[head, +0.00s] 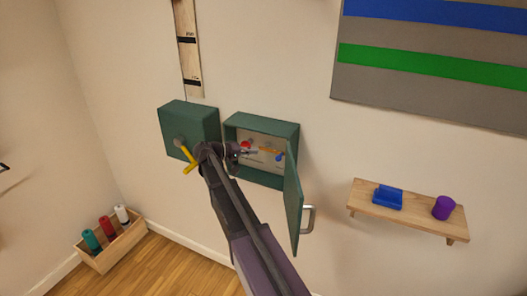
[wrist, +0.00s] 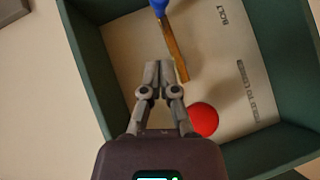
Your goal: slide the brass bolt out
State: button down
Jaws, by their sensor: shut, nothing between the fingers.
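The brass bolt (wrist: 175,50) is a flat brass bar on the light back panel of an open green box (head: 280,123), with a blue knob (wrist: 158,7) at one end. In the head view the bolt (head: 267,150) lies roughly level, its blue knob (head: 280,157) at the right. My gripper (wrist: 158,64) is shut and empty. In the wrist view its tips appear beside the bolt's end away from the knob; I cannot tell if they touch it. A red button (wrist: 203,120) is to the right of my fingers. My gripper (head: 252,153) partly hides the panel in the head view.
The box's green door (head: 293,205) hangs open on the right, its handle (head: 309,218) facing out. A closed green box (head: 188,125) with a yellow lever (head: 190,163) is on the left. A shelf (head: 408,212) is at right. The panel reads "BOLT" and "HOLD TO LOOSE…".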

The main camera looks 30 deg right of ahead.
jog(key=p+v, duration=0.1)
jog(key=v, duration=0.5)
jog(key=shift+a, duration=0.25)
jog(key=shift+w, duration=0.1)
jog(key=s+a+f+n+y, duration=0.25)
jog(key=s+f+y, duration=0.45)
jog(key=s+f, duration=0.45)
jog(key=s+a+f+n+t+y, duration=0.1)
jog(key=s+a+f+y, duration=0.2)
jog(key=s+a+y, duration=0.5)
jog(key=s+a, duration=0.3)
jog(key=s, duration=0.3)
jog(key=shift+a, duration=0.2)
